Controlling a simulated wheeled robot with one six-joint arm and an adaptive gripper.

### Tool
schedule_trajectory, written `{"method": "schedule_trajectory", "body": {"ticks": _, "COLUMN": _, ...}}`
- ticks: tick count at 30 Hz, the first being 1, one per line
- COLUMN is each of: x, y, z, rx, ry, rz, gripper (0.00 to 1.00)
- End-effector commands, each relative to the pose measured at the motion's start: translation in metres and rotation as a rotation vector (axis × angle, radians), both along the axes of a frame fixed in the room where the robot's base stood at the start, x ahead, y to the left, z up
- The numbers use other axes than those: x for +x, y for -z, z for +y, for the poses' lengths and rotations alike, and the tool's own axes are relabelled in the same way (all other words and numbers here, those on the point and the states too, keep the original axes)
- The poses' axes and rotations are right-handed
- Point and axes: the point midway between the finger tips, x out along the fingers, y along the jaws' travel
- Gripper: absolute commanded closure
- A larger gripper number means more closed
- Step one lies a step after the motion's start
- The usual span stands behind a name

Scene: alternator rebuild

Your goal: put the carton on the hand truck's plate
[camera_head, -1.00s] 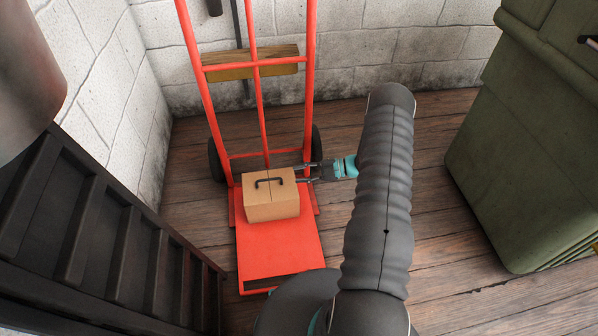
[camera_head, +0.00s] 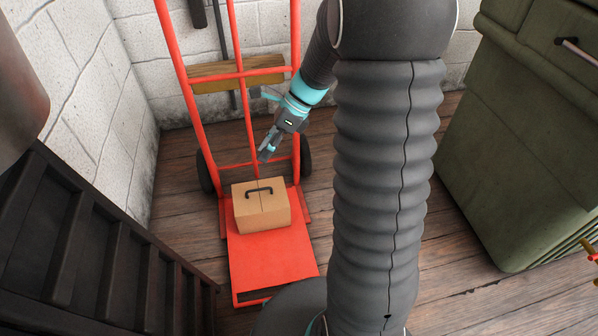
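The carton (camera_head: 262,213) is a small brown box with a dark handle on its top. It sits upright on the red plate (camera_head: 272,262) of the hand truck (camera_head: 237,120), toward the plate's rear, near the uprights. My gripper (camera_head: 265,156) is above and behind the carton, in front of the hand truck's frame, and apart from the carton. Its fingers point down and to the left. No object shows between them, but they are too small and angled to tell how far apart they are.
A dark slatted rack (camera_head: 85,235) stands at the left. A green cabinet (camera_head: 510,140) stands at the right. A wooden board (camera_head: 225,76) lies across the hand truck's frame. Wooden floor (camera_head: 455,235) is clear between my arm and the cabinet.

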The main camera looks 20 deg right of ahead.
Motion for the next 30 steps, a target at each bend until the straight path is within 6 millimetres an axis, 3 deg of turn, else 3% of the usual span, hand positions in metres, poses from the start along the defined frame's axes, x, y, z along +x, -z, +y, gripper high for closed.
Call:
{"method": "schedule_trajectory", "body": {"ticks": 3, "x": -0.025, "y": -0.029, "z": 0.009, "rx": -0.094, "ry": -0.199, "rz": -0.159, "gripper": 0.64}}
{"method": "schedule_trajectory", "body": {"ticks": 12, "x": -0.09, "y": -0.079, "z": 0.019, "rx": -0.332, "ry": -0.723, "rz": -0.509, "gripper": 0.64}}
{"method": "schedule_trajectory", "body": {"ticks": 24, "x": -0.172, "y": -0.12, "z": 0.014, "rx": -0.681, "ry": -1.448, "rz": -0.863, "gripper": 0.64}}
{"method": "schedule_trajectory", "body": {"ticks": 30, "x": -0.198, "y": -0.128, "z": 0.009, "rx": -0.825, "ry": -1.731, "rz": -0.95, "gripper": 0.64}}
